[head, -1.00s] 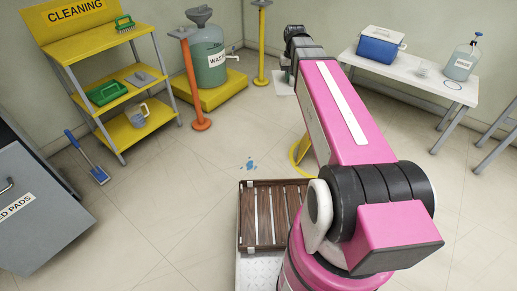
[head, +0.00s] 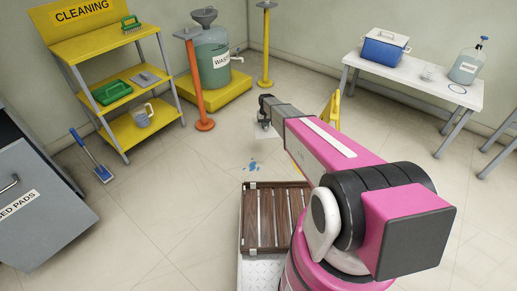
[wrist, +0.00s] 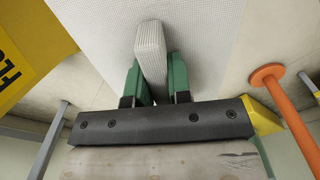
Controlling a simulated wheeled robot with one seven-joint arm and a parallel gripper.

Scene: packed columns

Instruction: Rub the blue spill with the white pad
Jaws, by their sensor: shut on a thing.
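The blue spill (head: 254,165) is a small group of splotches on the tiled floor, beyond the slatted brown platform. My gripper (wrist: 153,85) has green fingers shut on the upright ribbed grip of the white pad (wrist: 205,45). The pad's broad textured sheet spreads beyond the fingers in the wrist view. In the head view the pad (head: 270,133) shows as a pale patch below the end of my arm, just beyond and right of the spill in the picture. Whether it touches the floor I cannot tell. The spill is not seen in the wrist view.
A yellow floor sign (head: 331,112) stands right of the pad, partly behind my arm. An orange post (head: 197,85), a yellow post (head: 266,45) and a waste tank (head: 211,58) stand behind. The cleaning shelf (head: 110,85) is left. Floor around the spill is clear.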

